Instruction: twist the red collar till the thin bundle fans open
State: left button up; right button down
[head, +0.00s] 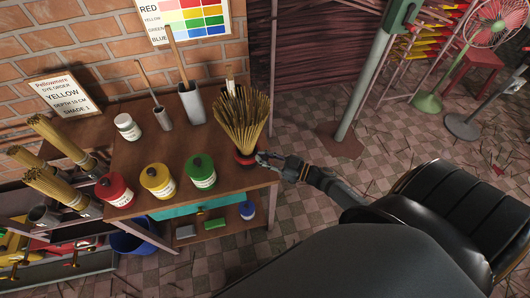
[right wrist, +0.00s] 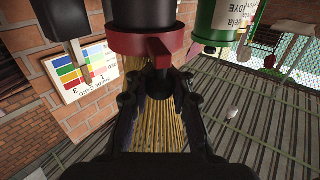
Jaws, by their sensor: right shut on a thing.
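The bundle of thin tan sticks (head: 241,118) stands at the right end of the wooden table. It is narrow at its base and spreads wide at the top like a fan. The red collar (head: 243,158) sits around its base; in the right wrist view the collar (right wrist: 122,42) shows below a dark cylinder, with a red tab (right wrist: 160,50) sticking out. My right gripper (head: 262,158) is beside the collar, its fingers closed on that tab. The sticks also show behind the fingers in the right wrist view (right wrist: 155,125). My left gripper is not in view.
Red (head: 114,189), yellow (head: 157,181) and green (head: 201,172) jars stand along the table's front edge. A white jar (head: 127,127) and two pots with sticks stand behind. More bundles (head: 60,185) lean at the left. A grey-green post (head: 365,80) rises right of the table.

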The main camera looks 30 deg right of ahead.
jog(key=shift+s+d+f, duration=0.1)
jog(key=shift+s+f, duration=0.15)
jog(key=shift+f, duration=0.1)
jog(key=c, duration=1.6)
grip_release()
jog(key=shift+c, duration=0.2)
jog(key=o, duration=0.5)
jog(key=shift+s+d+r, duration=0.15)
jog(key=shift+s+r, duration=0.05)
jog(key=shift+r, duration=0.1)
jog(key=shift+w, duration=0.1)
jog(key=shift+w, duration=0.15)
jog(key=v, duration=1.2)
